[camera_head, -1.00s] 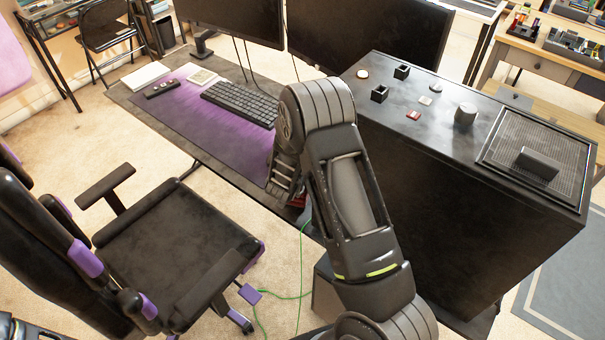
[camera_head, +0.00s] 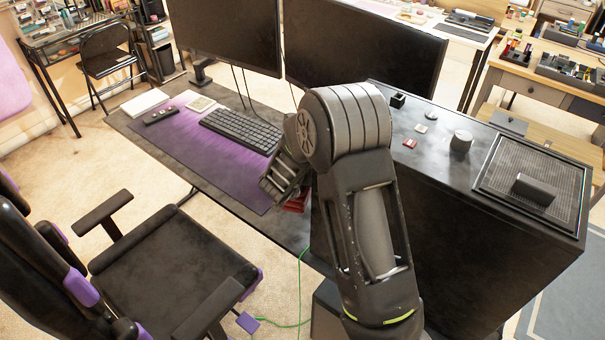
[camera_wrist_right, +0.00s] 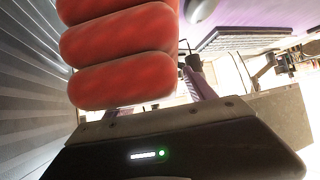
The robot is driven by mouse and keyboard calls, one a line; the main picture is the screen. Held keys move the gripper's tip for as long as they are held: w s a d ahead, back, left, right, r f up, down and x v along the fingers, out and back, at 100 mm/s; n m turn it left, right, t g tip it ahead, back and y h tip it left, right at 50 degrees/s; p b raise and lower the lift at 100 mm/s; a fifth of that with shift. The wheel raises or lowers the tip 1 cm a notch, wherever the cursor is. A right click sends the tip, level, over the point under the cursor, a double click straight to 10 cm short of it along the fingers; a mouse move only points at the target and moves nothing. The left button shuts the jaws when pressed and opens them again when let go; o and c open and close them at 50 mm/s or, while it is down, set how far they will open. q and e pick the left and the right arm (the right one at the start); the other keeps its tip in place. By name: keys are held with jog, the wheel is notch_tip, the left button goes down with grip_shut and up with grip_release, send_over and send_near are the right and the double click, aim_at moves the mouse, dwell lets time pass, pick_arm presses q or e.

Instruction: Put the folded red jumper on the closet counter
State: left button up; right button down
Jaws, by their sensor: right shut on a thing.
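The folded red jumper (camera_wrist_right: 118,55) fills the upper left of the right wrist view as stacked, rounded red folds. A small part of the red jumper (camera_head: 297,200) shows in the head view beside my right wrist, near the desk's front edge. My right gripper (camera_head: 285,185) is shut on the jumper; its fingertips are mostly hidden by my arm and the cloth. I cannot tell whether the jumper touches the desk. My left gripper is not in view. No closet counter can be made out for certain.
A black desk with a purple mat (camera_head: 205,150), keyboard (camera_head: 240,130) and two monitors (camera_head: 365,50) lies ahead. A tall black box with small items (camera_head: 430,165) stands right of my arm. An office chair (camera_head: 165,265) is at left. A green cable (camera_head: 300,290) hangs below.

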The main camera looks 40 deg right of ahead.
dwell(0.6)
jog(key=s+a+r+n+t+y, duration=0.1)
jog(key=a+r+n+y, duration=0.3)
jog(key=a, duration=0.8)
jog(key=s+a+r+n+t+y, duration=0.2)
jog(key=a+r+n, duration=0.4)
jog(key=a, duration=0.6)
jog(key=r+t+y, duration=0.1)
jog(key=y, duration=0.1)
jog(key=shift+a+r+y, duration=0.15)
jog(key=shift+a+y, duration=0.1)
jog(key=shift+y, duration=0.15)
